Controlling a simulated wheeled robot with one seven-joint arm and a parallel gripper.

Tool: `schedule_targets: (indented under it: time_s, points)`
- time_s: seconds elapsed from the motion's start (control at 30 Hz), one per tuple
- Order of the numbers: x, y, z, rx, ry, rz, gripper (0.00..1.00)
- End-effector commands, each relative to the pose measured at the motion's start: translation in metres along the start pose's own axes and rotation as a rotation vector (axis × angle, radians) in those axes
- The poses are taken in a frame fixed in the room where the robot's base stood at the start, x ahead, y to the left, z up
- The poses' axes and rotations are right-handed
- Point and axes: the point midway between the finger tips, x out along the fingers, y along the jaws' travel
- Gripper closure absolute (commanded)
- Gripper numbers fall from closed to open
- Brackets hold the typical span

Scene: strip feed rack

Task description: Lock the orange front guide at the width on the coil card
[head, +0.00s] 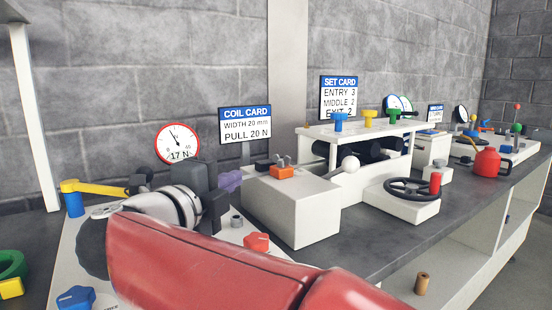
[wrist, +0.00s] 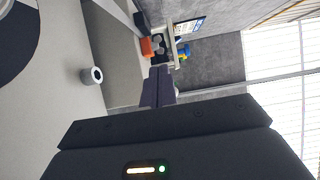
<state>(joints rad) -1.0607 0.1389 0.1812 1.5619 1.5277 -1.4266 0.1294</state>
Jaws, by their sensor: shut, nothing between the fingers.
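The orange front guide (head: 282,171) appears as a small orange block with metal parts on top of a white box (head: 290,207). An orange block also shows in the wrist view (wrist: 146,47), beyond my fingertips. The coil card (head: 246,124) reads WIDTH 20 mm, PULL 20 N. My gripper (head: 230,181) is shut and empty, its purple-grey fingers left of the orange block in the head view and apart from it in the picture. My gripper also shows in the wrist view (wrist: 158,86). An orange-red knob (head: 257,241) sits low on the near panel.
A round gauge (head: 178,143) reads about 17 N. A short grey post (head: 237,220) stands near the knob. A set card (head: 339,97), a roller stand (head: 361,132) and a black handwheel (head: 411,189) lie to the right. A yellow lever (head: 95,187) is at left.

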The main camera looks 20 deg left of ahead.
Motion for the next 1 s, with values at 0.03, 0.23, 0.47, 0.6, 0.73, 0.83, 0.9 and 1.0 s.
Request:
schedule_targets:
  time_s: [0.03, 0.23, 0.47, 0.6, 0.73, 0.83, 0.9, 1.0]
  points:
    - [0.002, 0.000, 0.000, 0.000, 0.002, 0.001, 1.00]
    - [0.031, -0.001, 0.000, -0.001, 0.005, 0.001, 1.00]
    - [0.082, -0.001, -0.001, -0.002, 0.005, -0.001, 1.00]
    - [0.108, -0.001, 0.000, -0.002, 0.003, 0.000, 1.00]
    - [0.126, -0.001, 0.000, 0.000, 0.002, -0.001, 1.00]
    - [0.134, -0.001, 0.000, -0.001, 0.001, -0.001, 1.00]
    - [0.138, 0.000, 0.000, -0.001, 0.001, -0.001, 1.00]
    - [0.139, 0.000, 0.000, 0.000, 0.000, -0.001, 1.00]
